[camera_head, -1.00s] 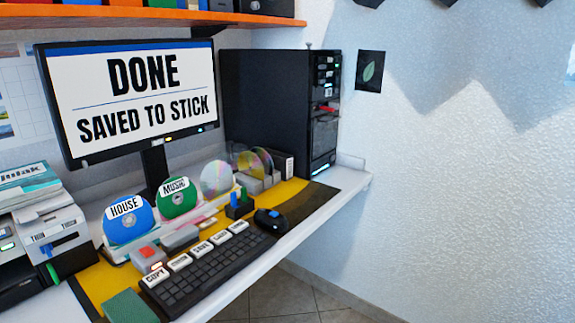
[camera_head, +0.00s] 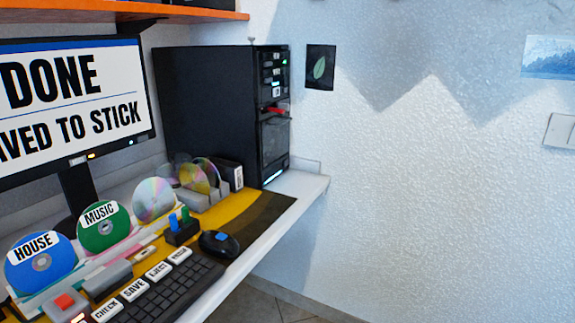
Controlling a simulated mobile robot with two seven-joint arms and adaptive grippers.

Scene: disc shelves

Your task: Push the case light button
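The black computer case (camera_head: 205,110) stands upright at the back right end of the desk. Its narrow front faces right, with drive slots and small buttons (camera_head: 276,92) in the upper part, a red item (camera_head: 275,110) sticking out below them, and a lit strip (camera_head: 273,177) near the bottom. Which small part is the light button is too small to tell. Neither of my grippers shows in the head view.
The monitor (camera_head: 75,100) stands left of the case. Discs, including House (camera_head: 40,265) and Music (camera_head: 104,228), stand on the desk before it, with the keyboard (camera_head: 165,290) and mouse (camera_head: 219,244) nearer. Open floor lies right of the desk; a wall switch (camera_head: 560,131) is at far right.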

